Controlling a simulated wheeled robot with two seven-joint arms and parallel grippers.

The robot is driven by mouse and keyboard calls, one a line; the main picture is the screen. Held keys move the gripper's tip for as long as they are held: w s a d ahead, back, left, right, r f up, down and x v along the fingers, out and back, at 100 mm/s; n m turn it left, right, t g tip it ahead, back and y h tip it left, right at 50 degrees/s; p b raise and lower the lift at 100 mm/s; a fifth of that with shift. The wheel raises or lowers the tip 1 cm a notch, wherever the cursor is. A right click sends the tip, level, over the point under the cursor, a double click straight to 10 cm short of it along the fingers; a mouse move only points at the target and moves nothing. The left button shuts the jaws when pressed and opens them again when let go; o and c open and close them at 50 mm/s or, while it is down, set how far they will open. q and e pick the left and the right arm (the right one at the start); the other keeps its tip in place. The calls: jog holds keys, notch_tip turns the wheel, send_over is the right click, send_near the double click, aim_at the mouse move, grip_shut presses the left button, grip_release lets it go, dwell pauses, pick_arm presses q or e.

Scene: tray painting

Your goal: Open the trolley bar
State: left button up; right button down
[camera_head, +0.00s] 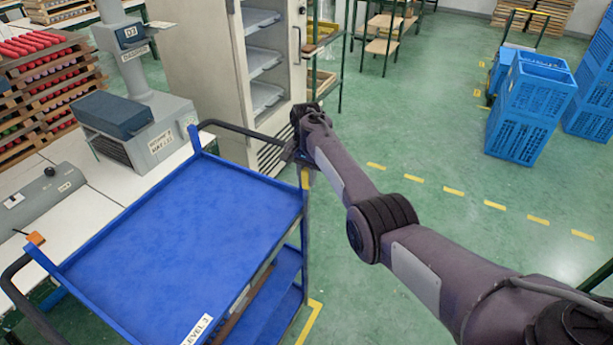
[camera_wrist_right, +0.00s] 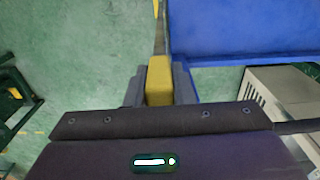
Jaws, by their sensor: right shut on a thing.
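The blue trolley (camera_head: 185,230) stands at the lower left with LEVEL 3 on its front rim; its blue top also shows in the right wrist view (camera_wrist_right: 245,30). The trolley bar has a yellow end (camera_head: 305,179) at the trolley's far right corner. In the right wrist view this yellow part (camera_wrist_right: 159,82) sits between my fingers, and a thin length runs on from it along the trolley's edge. My right gripper (camera_head: 303,162) is shut on the yellow part; its fingertips are mostly hidden in the head view. My left gripper is out of view.
A white bench (camera_head: 75,218) with a grey machine (camera_head: 150,130) borders the trolley's left. A tall open cabinet (camera_head: 215,60) stands behind it. Blue crates (camera_head: 530,110) stand at the back right. Green floor with yellow dashes is clear to the right.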

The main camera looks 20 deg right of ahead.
jog(key=c, duration=1.3)
grip_release()
jog(key=shift+w+d, duration=0.15)
jog(key=shift+d, duration=0.1)
jog(key=shift+o, duration=0.3)
notch_tip(320, 180, up, 8)
jog(key=shift+f+b, duration=0.1)
jog(key=shift+b, duration=0.7)
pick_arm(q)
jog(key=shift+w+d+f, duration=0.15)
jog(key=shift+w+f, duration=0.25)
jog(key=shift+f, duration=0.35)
